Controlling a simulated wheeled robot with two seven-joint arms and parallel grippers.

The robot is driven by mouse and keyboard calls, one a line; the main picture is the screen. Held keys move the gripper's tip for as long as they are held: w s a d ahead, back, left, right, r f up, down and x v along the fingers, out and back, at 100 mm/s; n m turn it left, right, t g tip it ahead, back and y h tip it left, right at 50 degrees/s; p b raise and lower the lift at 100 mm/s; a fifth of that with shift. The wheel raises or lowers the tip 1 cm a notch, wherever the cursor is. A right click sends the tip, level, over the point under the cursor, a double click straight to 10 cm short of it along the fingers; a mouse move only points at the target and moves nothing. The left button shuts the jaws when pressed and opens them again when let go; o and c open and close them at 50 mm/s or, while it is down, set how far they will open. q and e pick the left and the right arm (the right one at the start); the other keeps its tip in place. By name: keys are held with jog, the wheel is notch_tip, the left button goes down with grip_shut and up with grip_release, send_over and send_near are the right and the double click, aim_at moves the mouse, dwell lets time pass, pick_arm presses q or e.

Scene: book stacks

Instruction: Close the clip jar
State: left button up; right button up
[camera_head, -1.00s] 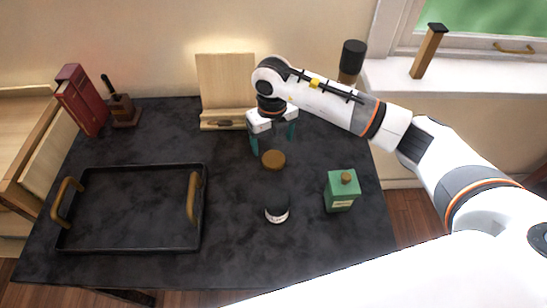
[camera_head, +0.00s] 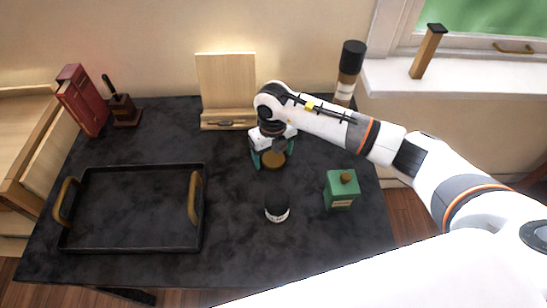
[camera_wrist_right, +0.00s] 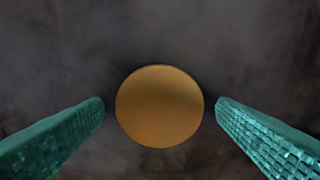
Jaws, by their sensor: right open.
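A round orange-brown wooden disc, which looks like a jar lid (camera_head: 274,160), is on the dark table; in the right wrist view the same lid (camera_wrist_right: 160,106) sits between the fingers. My right gripper (camera_head: 272,162) is open above it, one green finger on each side, apart from it. Whether a jar body is under the lid is hidden from above. A small dark jar with a white band (camera_head: 277,209) stands nearer the front. A green canister with a wooden knob (camera_head: 340,190) stands to its right. My left gripper is not in view.
A black tray (camera_head: 132,244) with wooden handles fills the table's left part. A wooden stand (camera_head: 226,82) is at the back, with red books (camera_head: 84,100) and a small wooden holder (camera_head: 124,108) at the back left. The front middle is clear.

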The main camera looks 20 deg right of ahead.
aim_at(273, 157)
jog(key=c, duration=1)
jog(key=shift+r, duration=0.15)
jog(key=shift+c, duration=0.2)
notch_tip(273, 157, up, 10)
